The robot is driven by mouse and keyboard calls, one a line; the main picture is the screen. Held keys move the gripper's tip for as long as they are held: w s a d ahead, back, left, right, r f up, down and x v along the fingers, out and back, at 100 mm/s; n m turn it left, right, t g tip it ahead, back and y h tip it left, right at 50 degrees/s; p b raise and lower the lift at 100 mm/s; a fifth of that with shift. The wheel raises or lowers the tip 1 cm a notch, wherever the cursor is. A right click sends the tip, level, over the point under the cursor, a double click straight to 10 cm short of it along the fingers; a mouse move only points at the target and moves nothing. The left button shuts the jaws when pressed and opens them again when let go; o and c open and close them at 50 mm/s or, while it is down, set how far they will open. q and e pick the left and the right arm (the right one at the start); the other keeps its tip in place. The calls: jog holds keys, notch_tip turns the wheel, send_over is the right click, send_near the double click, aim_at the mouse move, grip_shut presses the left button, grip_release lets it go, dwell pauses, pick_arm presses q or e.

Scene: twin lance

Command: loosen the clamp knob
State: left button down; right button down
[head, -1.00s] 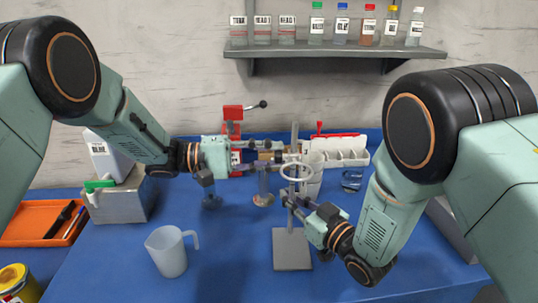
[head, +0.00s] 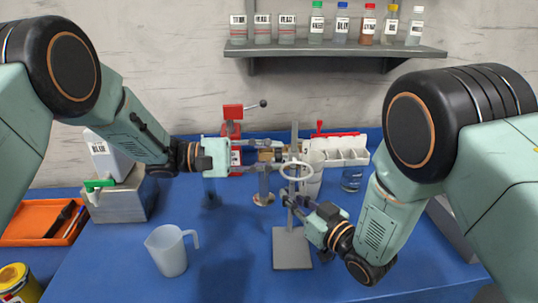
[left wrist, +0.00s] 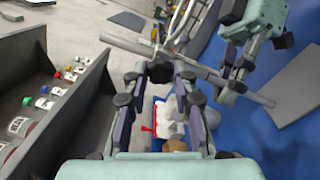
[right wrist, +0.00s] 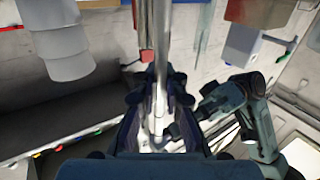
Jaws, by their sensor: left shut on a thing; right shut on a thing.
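A ring stand has a grey base plate (head: 291,248), an upright metal rod (head: 294,133) and a pale ring (head: 297,171). My left gripper (head: 279,150) reaches in from the left, level with the upper rod, just above the ring. In the left wrist view, its fingers (left wrist: 168,70) are closed around a small dark part by the rod (left wrist: 125,45), apparently the clamp knob (left wrist: 160,70); the fingers mostly hide it. My right gripper (head: 291,203) is shut on the rod below the ring. The rod also runs between its fingers in the right wrist view (right wrist: 158,60).
A shelf of bottles (head: 335,51) is on the wall. An orange tray (head: 40,222) lies left.

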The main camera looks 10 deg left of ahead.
jog(key=shift+f, duration=0.1)
pick_arm(q)
jog(key=c, duration=1.4)
grip_release()
jog(key=shift+o, duration=0.2)
jog(key=s+a, duration=0.2)
jog(key=a, duration=1)
pick_arm(e)
jog(key=c, duration=1.3)
grip_release()
jog(key=shift+c, duration=0.2)
pick_arm(q)
jog(key=shift+w, duration=0.1)
